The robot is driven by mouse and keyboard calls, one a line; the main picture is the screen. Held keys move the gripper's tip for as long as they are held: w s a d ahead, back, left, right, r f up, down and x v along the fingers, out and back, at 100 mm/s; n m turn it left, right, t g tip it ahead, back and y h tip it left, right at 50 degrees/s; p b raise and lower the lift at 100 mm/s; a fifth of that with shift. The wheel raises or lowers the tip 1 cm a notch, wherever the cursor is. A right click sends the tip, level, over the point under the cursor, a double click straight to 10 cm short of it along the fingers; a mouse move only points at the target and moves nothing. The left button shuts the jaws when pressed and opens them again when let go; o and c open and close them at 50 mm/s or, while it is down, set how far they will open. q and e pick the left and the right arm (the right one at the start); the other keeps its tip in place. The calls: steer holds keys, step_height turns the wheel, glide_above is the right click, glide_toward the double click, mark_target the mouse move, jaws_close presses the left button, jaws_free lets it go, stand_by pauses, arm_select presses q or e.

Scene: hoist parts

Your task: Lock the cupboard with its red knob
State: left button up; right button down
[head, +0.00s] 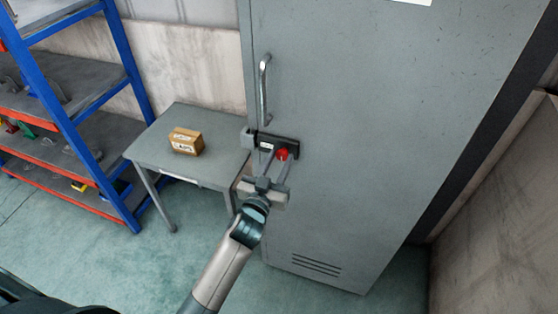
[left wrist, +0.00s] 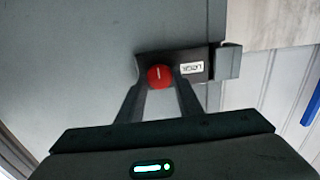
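The grey cupboard (head: 350,130) stands right of centre in the head view with its door shut. Its red knob (head: 282,154) sits on a dark latch plate (head: 262,140) below a vertical metal handle (head: 264,88). In the left wrist view the knob (left wrist: 160,76) shows a pale line running up and down, and a white label (left wrist: 192,68) lies beside it. My left gripper (head: 278,161) is open, with one finger on either side of the knob. Narrow gaps seem to show between fingers and knob; contact is unclear. My right gripper is not in view.
A grey table (head: 222,170) with a small cardboard box (head: 186,141) stands left of the cupboard. A blue and orange shelf rack (head: 85,135) is at the far left. A pale wall (head: 500,200) closes off the right. Open floor lies in front.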

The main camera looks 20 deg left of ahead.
arm_select(q)
steer(key=shift+m, duration=0.4)
steer(key=m, duration=0.3)
steer(key=shift+m, duration=0.3)
steer(key=m+p, duration=0.1)
steer(key=m, duration=0.3)
steer(key=shift+d+m, duration=0.15)
steer(key=shift+m, duration=0.15)
steer(key=m, duration=0.8)
steer(key=shift+f+m+p, duration=0.2)
steer(key=shift+m+p, duration=0.1)
steer(key=shift+m, duration=0.1)
steer(key=o, duration=1)
steer(key=shift+s, duration=0.1)
